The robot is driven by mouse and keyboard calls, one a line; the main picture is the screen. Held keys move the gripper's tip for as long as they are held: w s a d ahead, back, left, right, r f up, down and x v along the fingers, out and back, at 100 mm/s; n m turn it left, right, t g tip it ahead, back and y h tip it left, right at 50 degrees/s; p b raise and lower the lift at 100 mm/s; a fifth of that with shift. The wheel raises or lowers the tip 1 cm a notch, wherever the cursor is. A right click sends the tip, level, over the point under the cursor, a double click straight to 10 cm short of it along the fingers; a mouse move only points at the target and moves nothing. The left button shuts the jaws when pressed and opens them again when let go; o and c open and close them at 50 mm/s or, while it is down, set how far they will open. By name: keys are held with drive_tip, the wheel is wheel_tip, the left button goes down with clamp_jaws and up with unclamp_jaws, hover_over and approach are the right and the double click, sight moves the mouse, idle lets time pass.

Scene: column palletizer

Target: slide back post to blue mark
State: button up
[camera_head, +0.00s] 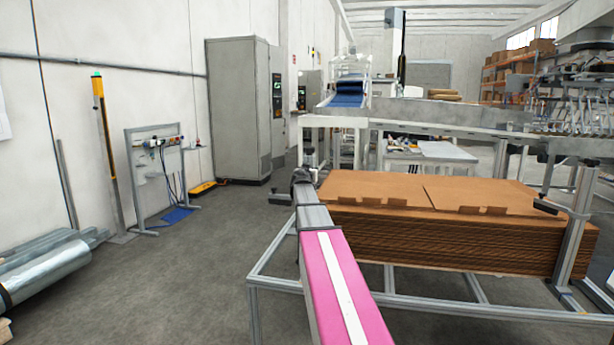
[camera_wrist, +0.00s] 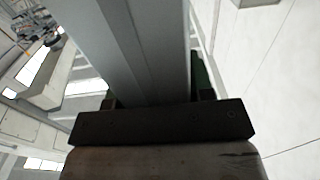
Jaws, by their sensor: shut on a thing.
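A grey aluminium post (camera_wrist: 145,50) fills the middle of the wrist view, between the two dark fingers of my gripper (camera_wrist: 157,99). My gripper is shut on this post. In the head view, my gripper (camera_head: 302,178) is at the far end of my pink and grey arm, by the back left corner of the cardboard stack. Only a small upper part of the post (camera_head: 309,157) shows there; my arm and gripper hide its lower part. I cannot make out a blue mark in either view.
A flat cardboard stack (camera_head: 450,235) lies on an aluminium frame (camera_head: 440,303) to the right of my arm. Another post (camera_head: 574,230) stands at its right end. A conveyor (camera_head: 450,118) runs behind it. The grey floor (camera_head: 190,275) on the left is mostly clear.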

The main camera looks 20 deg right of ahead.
drive_tip(key=x, duration=0.6)
drive_tip(key=o, duration=1.3)
drive_tip(key=v, duration=1.1)
drive_tip(key=shift+f, duration=0.1)
